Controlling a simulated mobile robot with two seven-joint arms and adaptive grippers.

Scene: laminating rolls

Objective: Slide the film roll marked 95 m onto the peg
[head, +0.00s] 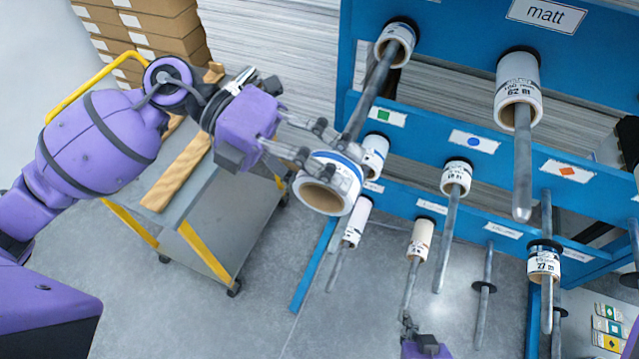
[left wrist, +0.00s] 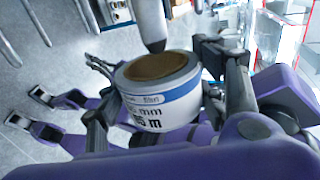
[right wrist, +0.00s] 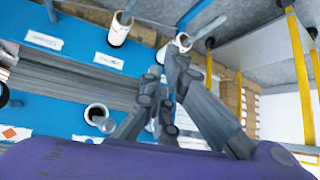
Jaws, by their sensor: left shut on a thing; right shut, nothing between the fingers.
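The film roll (head: 322,196) is white with a blue band and a tan core. In the left wrist view its label (left wrist: 155,112) is partly covered and seems to end in "95 m". My left gripper (head: 328,165) is shut on its sides, with the core's open end towards the head camera. A grey peg (head: 371,92) with a white roll at its base comes down close behind the held roll. In the left wrist view a peg tip (left wrist: 152,30) appears just beyond the roll's opening; whether it enters cannot be told. My right gripper (head: 408,326) is shut and empty, low near another peg's end.
The blue rack (head: 440,128) carries several pegs, some with rolls, including one marked 62 m (head: 518,88) and one marked 27 m (head: 543,265). A grey cart (head: 222,215) with yellow rails stands left. Floor is open between cart and rack.

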